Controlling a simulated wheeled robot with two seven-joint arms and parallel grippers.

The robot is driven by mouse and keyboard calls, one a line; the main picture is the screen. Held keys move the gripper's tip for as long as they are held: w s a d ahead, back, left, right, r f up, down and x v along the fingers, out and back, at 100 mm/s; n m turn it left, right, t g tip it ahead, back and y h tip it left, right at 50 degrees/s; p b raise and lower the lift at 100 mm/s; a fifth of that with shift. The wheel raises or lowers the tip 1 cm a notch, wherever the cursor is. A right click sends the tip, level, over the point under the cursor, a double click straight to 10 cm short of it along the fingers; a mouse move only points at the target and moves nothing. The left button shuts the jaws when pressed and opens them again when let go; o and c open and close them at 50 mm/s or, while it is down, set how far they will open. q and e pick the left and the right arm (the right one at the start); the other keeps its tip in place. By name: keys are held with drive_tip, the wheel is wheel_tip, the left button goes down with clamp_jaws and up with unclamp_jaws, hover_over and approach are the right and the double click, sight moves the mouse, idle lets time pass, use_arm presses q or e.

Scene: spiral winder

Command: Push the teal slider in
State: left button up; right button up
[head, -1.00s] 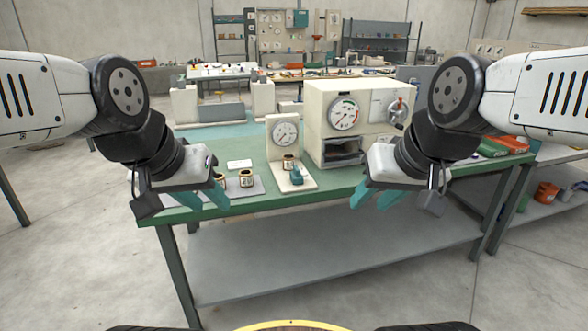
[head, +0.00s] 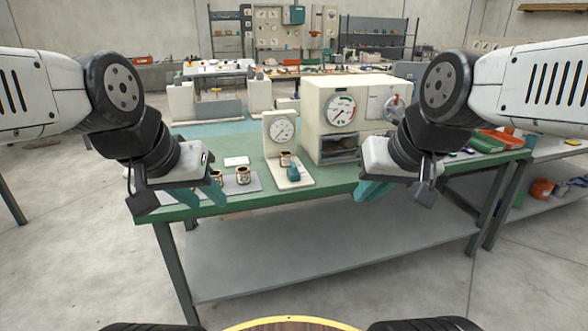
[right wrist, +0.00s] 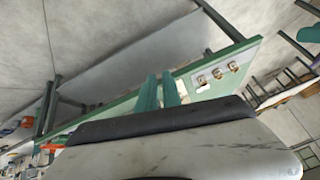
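A small teal block (head: 293,173), which looks like the slider, sits at the front of the cream base of a small gauge stand (head: 282,131) on the green bench. A cup (head: 286,159) stands just behind it, below the dial. My left gripper (head: 197,200) is open and empty near the bench's front edge, left of the stand. My right gripper (head: 371,190) is open and empty near the front edge, right of the stand and apart from it. Its two teal fingers also show parted in the right wrist view (right wrist: 159,90). I cannot make out the slider in that view.
Small cups (head: 243,176) stand on a grey mat left of the stand, partly behind my left gripper. A large cream gauge box (head: 320,112) with a crank stands behind and right. A white card (head: 237,161) lies behind the cups. Bins (head: 497,139) stand at right.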

sight(295, 171)
drive_tip(key=w+f, duration=0.1)
drive_tip(key=w, duration=0.4)
drive_tip(key=w+f+m+t, duration=0.1)
drive_tip(key=w, duration=0.4)
drive_tip(key=w+f+m, duration=0.1)
drive_tip(key=w, duration=0.4)
drive_tip(key=shift+w+a+t+h, duration=0.3)
drive_tip(key=shift+t, duration=0.1)
clamp_jaws()
drive_tip(key=w+a+f+m+t+y, duration=0.2)
drive_tip(key=w+a+f+m, duration=0.1)
drive_tip(key=w+f, duration=0.55)
drive_tip(key=w+a+f+m+t+y, duration=0.1)
drive_tip(key=w+a+f+m+t, duration=0.2)
drive_tip(key=w+f, duration=0.55)
drive_tip(key=w+f+m+t, duration=0.4)
drive_tip(key=w+f+m, duration=0.1)
drive_tip(key=f+m, duration=0.15)
drive_tip(key=shift+m, duration=0.45)
drive_tip(key=x, duration=0.9)
drive_tip(key=r+x, duration=0.1)
drive_tip(key=x, duration=0.4)
drive_tip(key=shift+a, duration=0.15)
